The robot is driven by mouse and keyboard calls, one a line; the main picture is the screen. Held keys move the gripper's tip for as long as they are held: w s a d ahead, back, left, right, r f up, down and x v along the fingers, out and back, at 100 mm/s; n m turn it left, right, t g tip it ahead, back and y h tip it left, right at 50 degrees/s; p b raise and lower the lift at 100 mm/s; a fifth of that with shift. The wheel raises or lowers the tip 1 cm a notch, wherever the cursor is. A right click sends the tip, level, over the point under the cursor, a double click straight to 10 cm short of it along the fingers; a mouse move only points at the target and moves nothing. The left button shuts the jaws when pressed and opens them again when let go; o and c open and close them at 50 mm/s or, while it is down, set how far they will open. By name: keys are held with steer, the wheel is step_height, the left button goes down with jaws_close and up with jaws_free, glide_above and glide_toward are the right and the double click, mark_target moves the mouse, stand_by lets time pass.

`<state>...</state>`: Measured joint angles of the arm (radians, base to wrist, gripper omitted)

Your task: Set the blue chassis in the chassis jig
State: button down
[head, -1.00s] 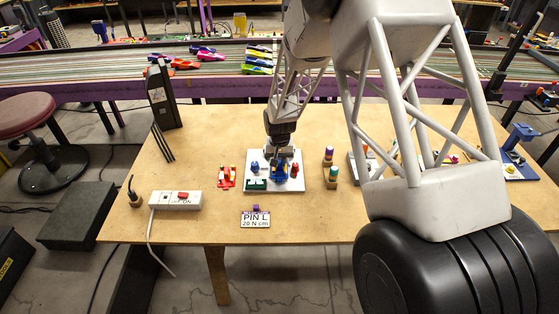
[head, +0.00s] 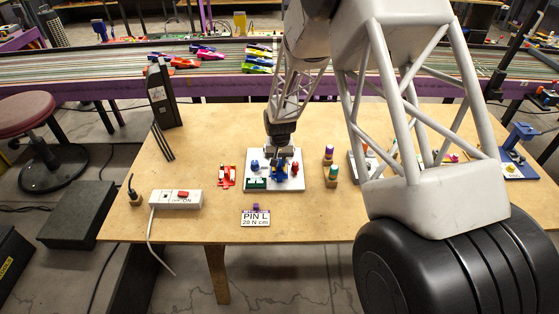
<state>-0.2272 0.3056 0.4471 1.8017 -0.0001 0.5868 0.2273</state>
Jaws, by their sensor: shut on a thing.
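The blue chassis (head: 278,175) is under my gripper (head: 279,160), over the white board of the chassis jig (head: 258,165). My gripper is shut on it, pointing down; the fingertips are small and partly hidden. The chassis is at or just above the board; I cannot tell whether it touches. On the same board are a blue knob-like part (head: 254,164), a red one (head: 295,169) and a dark green block (head: 257,183).
A red and yellow car part (head: 227,176) lies left of the jig. Bottle-like pieces stand in a wooden holder (head: 331,181) to the right. A PIN L sign (head: 256,218) and a power strip (head: 175,200) are nearer the front. The table front is mostly clear.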

steer(key=c, duration=1)
jaws_free()
steer(key=shift+r, duration=0.1)
steer(key=shift+r, duration=3.8)
